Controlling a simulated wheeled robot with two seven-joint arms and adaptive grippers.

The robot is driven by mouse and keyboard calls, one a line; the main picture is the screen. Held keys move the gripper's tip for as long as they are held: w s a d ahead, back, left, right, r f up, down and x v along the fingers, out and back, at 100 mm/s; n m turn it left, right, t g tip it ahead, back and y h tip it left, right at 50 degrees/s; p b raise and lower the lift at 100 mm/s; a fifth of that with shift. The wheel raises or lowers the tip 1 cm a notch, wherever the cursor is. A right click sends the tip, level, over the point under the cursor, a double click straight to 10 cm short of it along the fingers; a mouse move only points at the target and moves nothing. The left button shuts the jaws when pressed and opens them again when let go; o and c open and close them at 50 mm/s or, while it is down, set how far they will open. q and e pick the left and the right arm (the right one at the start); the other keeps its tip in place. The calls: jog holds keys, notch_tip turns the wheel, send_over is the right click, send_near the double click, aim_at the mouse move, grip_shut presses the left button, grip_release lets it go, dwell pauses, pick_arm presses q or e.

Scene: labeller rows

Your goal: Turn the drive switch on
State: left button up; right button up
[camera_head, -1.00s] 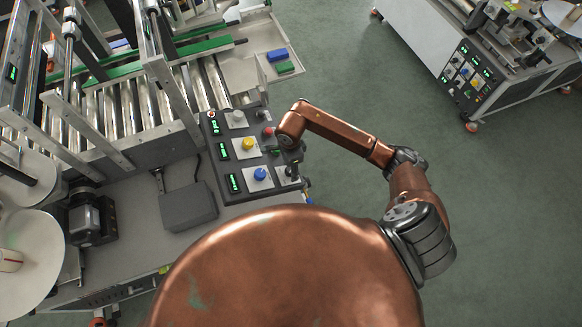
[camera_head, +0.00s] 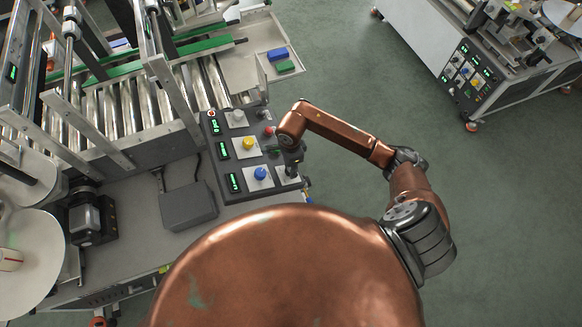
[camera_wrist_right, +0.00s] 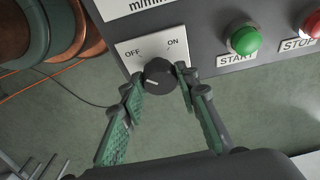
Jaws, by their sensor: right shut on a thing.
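The drive switch is a black round knob (camera_wrist_right: 158,76) on a white plate marked OFF and ON in the right wrist view. Its short white mark lies on the left part of its face, on the OFF side rather than toward ON. My right gripper (camera_wrist_right: 160,82) has one green-padded finger on each side of the knob and is shut on it. In the head view my right gripper (camera_head: 291,168) is over the right edge of the dark control panel (camera_head: 212,158), and the arm hides most of the switch. My left gripper is not in view.
A green START button (camera_wrist_right: 244,39) and a red STOP button (camera_wrist_right: 313,22) sit right of the switch. The panel also has white, yellow and blue knobs (camera_head: 260,173) beside green displays. A grey box (camera_head: 188,206) lies left of the panel. Open floor lies to the right.

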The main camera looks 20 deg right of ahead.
jog(key=shift+m, duration=0.3)
jog(key=m+g+b, duration=0.1)
jog(key=m, duration=0.1)
jog(key=m+b, duration=0.1)
jog(key=m, duration=0.1)
jog(key=shift+w+d+f+g+b, duration=0.1)
jog(key=shift+w+g+b, duration=0.1)
jog(key=shift+g+b, duration=0.15)
jog(key=m, duration=0.2)
jog(key=m+g+y+b, duration=0.1)
jog(key=m, duration=0.2)
jog(key=shift+d+m+g+y, duration=0.1)
jog(key=shift+m+g+y, duration=0.15)
jog(key=shift+m+y, duration=0.05)
jog(key=m+y, duration=0.1)
jog(key=m, duration=0.2)
jog(key=shift+w+b, duration=0.1)
jog(key=shift+b, duration=0.25)
jog(key=shift+d+m+g+y, duration=0.15)
jog(key=shift+m+y, duration=0.2)
jog(key=shift+m, duration=0.65)
jog(key=shift+m+g+y, duration=0.15)
jog(key=shift+m+y, duration=0.2)
jog(key=shift+m, duration=0.65)
jog(key=o, duration=1.2)
jog(key=shift+c, duration=0.2)
